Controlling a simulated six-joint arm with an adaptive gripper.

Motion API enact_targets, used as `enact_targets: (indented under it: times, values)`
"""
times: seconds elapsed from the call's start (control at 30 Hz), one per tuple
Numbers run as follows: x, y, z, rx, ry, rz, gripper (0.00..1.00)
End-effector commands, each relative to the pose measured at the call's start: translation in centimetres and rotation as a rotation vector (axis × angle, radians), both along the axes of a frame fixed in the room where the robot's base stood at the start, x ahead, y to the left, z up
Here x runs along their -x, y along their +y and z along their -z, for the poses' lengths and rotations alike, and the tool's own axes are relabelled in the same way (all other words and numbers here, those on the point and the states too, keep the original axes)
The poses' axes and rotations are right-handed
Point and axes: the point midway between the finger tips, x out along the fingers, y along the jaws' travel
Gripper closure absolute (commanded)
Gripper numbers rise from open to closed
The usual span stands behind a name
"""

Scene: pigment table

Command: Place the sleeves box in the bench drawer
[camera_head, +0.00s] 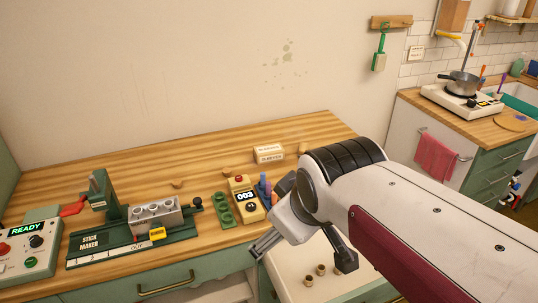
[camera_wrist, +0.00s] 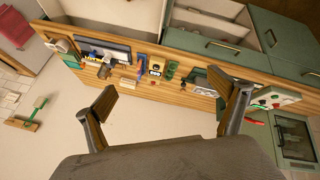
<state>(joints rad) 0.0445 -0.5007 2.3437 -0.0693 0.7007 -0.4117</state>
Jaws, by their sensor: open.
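The sleeves box (camera_head: 269,154) is a small cream box with dark lettering, lying on the wooden bench top towards the wall. A small pale block in the wrist view (camera_wrist: 126,84) looks like the same box. My gripper (camera_head: 305,256) is open and empty, above the front right of the bench, apart from the box and nearer the front edge. Its two spread fingers also show in the wrist view (camera_wrist: 170,102).
The green stick maker (camera_head: 115,240), a READY control box (camera_head: 35,245) and a yellow counter (camera_head: 245,195) stand left of my gripper. The bench around the box is mostly clear. A stove counter (camera_head: 455,115) stands at right.

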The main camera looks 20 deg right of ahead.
Motion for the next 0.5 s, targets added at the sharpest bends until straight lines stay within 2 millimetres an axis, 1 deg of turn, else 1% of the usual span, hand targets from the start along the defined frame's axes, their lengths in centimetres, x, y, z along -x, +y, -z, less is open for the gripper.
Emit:
enact_targets:
  times: [0.03,0.3,0.5]
  values:
    - [-1.3,-0.3,-0.2,0.030,-0.004,-0.032,0.04]
    - [-7.9,-2.2,-1.1,0.218,-0.043,-0.229,0.04]
    - [-12.7,-3.6,-1.3,0.363,-0.063,-0.373,0.04]
